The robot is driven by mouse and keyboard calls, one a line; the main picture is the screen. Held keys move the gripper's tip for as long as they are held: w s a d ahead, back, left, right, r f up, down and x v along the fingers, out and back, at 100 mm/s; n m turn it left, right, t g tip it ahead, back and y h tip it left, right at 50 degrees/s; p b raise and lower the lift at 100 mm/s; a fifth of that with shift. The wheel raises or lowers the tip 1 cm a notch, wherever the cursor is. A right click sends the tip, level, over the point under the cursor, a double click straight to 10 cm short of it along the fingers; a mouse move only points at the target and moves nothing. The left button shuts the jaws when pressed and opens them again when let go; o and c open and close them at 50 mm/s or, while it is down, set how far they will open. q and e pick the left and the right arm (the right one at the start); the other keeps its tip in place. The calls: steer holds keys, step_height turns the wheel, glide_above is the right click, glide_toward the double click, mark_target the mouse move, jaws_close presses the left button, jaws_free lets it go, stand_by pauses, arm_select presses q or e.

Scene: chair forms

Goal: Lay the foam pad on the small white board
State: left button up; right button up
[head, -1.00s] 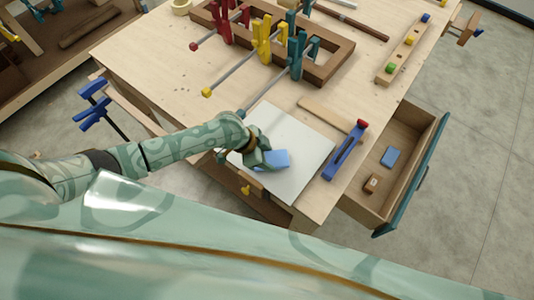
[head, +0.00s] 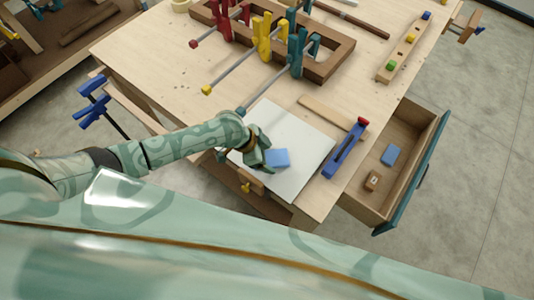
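The small white board (head: 306,150) lies flat near the front edge of the workbench. The blue foam pad (head: 279,158) is over the left-middle part of the board, at my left gripper (head: 266,157). The pad looks to be lying on or very close to the board; I cannot tell whether it touches. The gripper's fingers are beside the pad's left end, and their far sides are hidden, so I cannot tell whether they still grip it. My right gripper is not in view.
An open drawer (head: 405,160) at the right holds a blue block (head: 390,154) and a brown block (head: 372,180).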

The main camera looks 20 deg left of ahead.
arm_select(q)
steer(key=shift+r, duration=0.15)
steer(key=p+v, duration=0.2)
steer(key=v, duration=1.4)
steer(key=shift+p, duration=0.4)
